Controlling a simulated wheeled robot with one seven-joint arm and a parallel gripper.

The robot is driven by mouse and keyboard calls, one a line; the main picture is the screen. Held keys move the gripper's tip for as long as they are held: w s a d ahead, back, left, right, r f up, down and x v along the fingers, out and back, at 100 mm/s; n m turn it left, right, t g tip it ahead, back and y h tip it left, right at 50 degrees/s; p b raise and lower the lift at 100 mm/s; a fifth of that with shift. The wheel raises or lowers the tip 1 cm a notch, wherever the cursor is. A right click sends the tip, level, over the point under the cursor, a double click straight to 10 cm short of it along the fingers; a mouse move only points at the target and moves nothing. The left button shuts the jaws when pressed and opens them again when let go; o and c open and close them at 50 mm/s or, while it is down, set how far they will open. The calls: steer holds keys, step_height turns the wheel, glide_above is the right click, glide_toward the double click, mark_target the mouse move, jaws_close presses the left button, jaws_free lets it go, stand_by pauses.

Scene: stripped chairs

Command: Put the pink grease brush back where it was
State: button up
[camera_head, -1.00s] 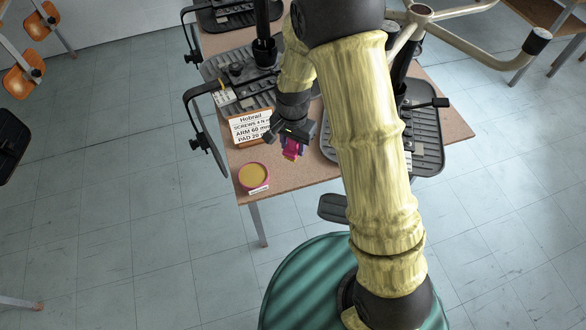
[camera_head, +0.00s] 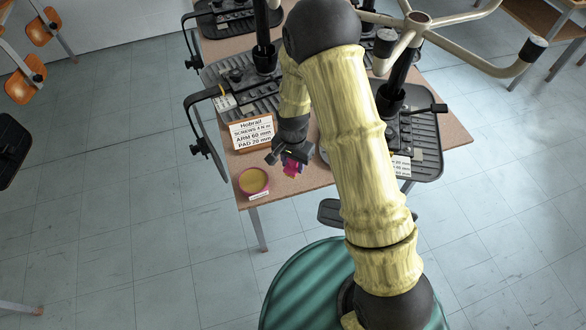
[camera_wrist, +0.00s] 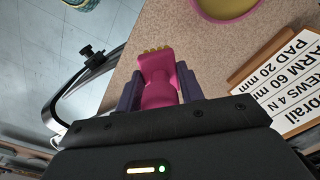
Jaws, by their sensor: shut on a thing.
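The pink grease brush (camera_wrist: 160,82) is held between the fingers of my gripper (camera_wrist: 158,98), its yellowish bristle end pointing away from the palm in the wrist view. In the head view my gripper (camera_head: 290,163) hangs near the front of the brown table (camera_head: 301,183), with the brush (camera_head: 292,168) showing pink below the dark jaws. A round pink dish with yellow content (camera_head: 253,181) stands at the table's front left corner, left of my gripper. The dish's rim also shows at the top of the wrist view (camera_wrist: 225,12). Whether the brush touches the table is unclear.
A printed sign reading "Hobrail" (camera_head: 252,133) stands behind the dish. A small white label (camera_head: 258,195) lies in front of it. Dark chair parts with armrests (camera_head: 207,120) crowd the table's left and back. A ribbed dark seat (camera_head: 425,150) is at right.

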mark_target(293, 169)
steer(key=shift+f, duration=1.85)
steer(key=shift+f, duration=0.15)
steer(key=o, duration=0.9)
step_height(293, 169, up, 12)
steer(key=shift+r+b, duration=0.15)
steer(key=shift+b, duration=0.4)
